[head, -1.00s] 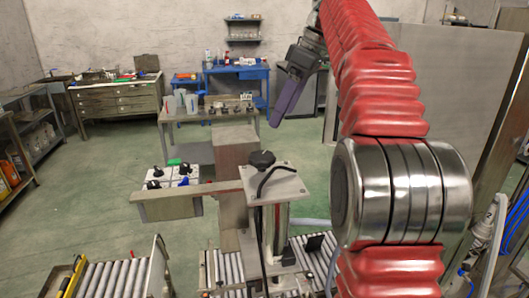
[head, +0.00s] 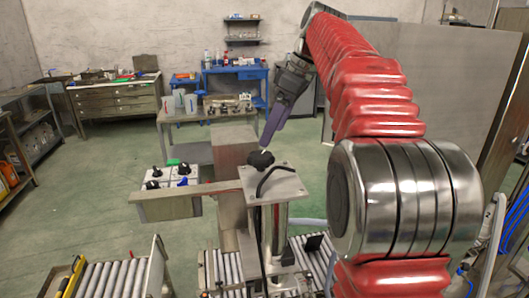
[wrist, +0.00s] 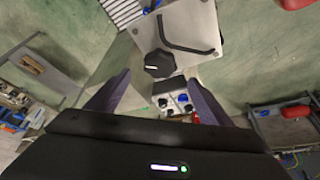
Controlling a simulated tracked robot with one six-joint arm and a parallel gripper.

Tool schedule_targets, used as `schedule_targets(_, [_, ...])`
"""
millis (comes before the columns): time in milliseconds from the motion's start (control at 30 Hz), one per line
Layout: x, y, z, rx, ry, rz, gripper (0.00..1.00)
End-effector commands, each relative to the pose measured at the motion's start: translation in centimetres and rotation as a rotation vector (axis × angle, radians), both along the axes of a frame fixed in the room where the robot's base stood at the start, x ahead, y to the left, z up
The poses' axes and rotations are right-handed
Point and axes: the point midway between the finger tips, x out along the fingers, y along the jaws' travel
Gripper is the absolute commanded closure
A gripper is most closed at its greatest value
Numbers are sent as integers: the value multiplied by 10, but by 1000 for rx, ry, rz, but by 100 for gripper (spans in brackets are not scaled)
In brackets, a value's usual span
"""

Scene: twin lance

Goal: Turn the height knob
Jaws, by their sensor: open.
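The height knob, a black lobed knob (head: 261,159), sits on the metal top plate (head: 290,185) of the upright column. It also shows in the wrist view (wrist: 159,64), just beyond the fingertips and roughly centred between them. My gripper (head: 266,143) has purple-grey fingers and points down, with its tips close above the knob in the head view. In the wrist view my gripper (wrist: 160,78) is open and empty, its fingers spread on either side. I cannot tell the exact gap between tips and knob.
A black bent rod or cable (wrist: 190,42) lies across the plate beside the knob. A control box (head: 172,178) with black and blue knobs stands left of the column. Roller conveyors (head: 112,277) are below. Open green floor lies at left.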

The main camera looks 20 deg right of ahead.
Motion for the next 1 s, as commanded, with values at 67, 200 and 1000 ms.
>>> schedule_targets(67, [3, 3, -10, 1, 2, 1, 26])
schedule_targets(200, [7, 9, -29, 2, 3, 0, 26])
schedule_targets(1000, [22, 22, -76, 0, 0, -1, 31])
